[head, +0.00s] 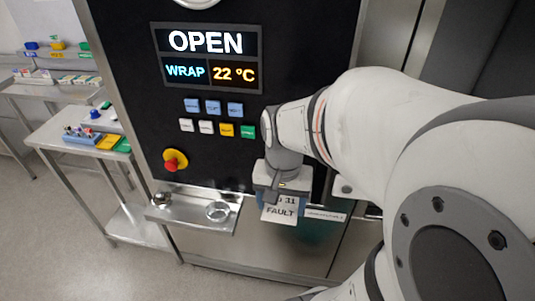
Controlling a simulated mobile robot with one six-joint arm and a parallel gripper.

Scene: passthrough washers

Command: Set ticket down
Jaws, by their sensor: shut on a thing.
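The ticket (281,211) is a small white card with dark print; I can read "FAULT" and part of a number above it. My gripper (281,193) points down in front of the machine's lower panel and is shut on the ticket's upper part. The ticket hangs below the fingers, and its top is hidden by them. It is to the right of the metal shelf (185,222) and appears apart from it. I cannot tell how far the ticket is from the machine front.
The shelf carries a round metal dish (217,211) and a small knob-like item (162,199). Above are a red emergency button (174,160), coloured keys (226,130) and a display (207,57) reading OPEN, WRAP, 22 °C. A steel side table (80,140) with bins stands left.

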